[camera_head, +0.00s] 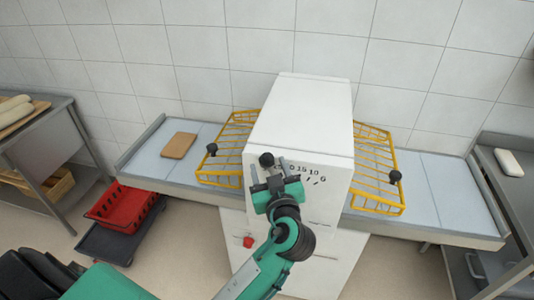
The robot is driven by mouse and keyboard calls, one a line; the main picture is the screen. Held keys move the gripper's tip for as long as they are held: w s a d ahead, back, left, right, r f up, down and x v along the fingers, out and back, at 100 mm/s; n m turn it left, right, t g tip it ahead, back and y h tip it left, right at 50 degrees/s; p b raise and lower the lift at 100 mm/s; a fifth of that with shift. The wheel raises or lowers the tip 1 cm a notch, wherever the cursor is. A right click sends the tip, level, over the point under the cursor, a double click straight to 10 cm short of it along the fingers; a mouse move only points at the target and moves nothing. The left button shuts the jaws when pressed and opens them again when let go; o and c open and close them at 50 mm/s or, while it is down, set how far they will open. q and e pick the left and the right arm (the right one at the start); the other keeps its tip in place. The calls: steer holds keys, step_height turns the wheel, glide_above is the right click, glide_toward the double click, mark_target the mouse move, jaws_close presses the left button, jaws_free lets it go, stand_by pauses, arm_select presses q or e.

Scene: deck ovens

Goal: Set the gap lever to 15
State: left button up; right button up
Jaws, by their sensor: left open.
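The white machine (302,117) stands in the middle of the bench, and its front carries a printed number scale (306,171). I can read 15 and 10 on it; the marks further left are partly covered by my gripper. The gap lever's black ball knob (266,160) shows at the left end of the scale. My left gripper (269,168) is open at the machine's front, with its fingers to either side of the knob. I cannot tell whether they touch it. The lever's shaft and pointer are hidden behind the gripper. My right gripper is out of view.
Yellow wire guards flank the machine on the left (222,178) and right (377,201) above the conveyor bed (444,200). A brown board (179,145) lies on the left bed. A red button (248,242) is low on the front. A red crate (122,205) stands at lower left.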

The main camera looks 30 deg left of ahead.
arm_select(q)
steer(key=shift+p+x, duration=0.45)
steer(key=shift+x, duration=1.1)
steer(key=shift+d, duration=0.1)
steer(key=shift+c, duration=0.3)
jaws_close()
steer(key=shift+w+d+m+b, duration=0.1)
steer(key=shift+d+m+b, duration=0.3)
steer(key=shift+d+b, duration=0.3)
steer(key=d+m+b, duration=0.1)
steer(key=w+d+m+t+b, duration=0.1)
steer(key=d+b, duration=0.1)
steer(key=d+r+m+t+b, duration=0.1)
steer(key=d+b, duration=0.1)
steer(key=shift+w+d+m+y, duration=0.2)
steer(key=shift+m+y, duration=0.1)
steer(key=shift+m, duration=0.1)
steer(key=shift+w+d+r+m+t+b, duration=0.1)
steer(key=shift+d+m+t+b, duration=0.05)
steer(key=shift+d+m+b, duration=0.3)
steer(key=shift+w+d+m+t+b, duration=0.15)
steer(key=shift+d+m+b, duration=0.2)
steer(key=shift+d, duration=0.25)
steer(key=shift+o, duration=0.3)
jaws_free()
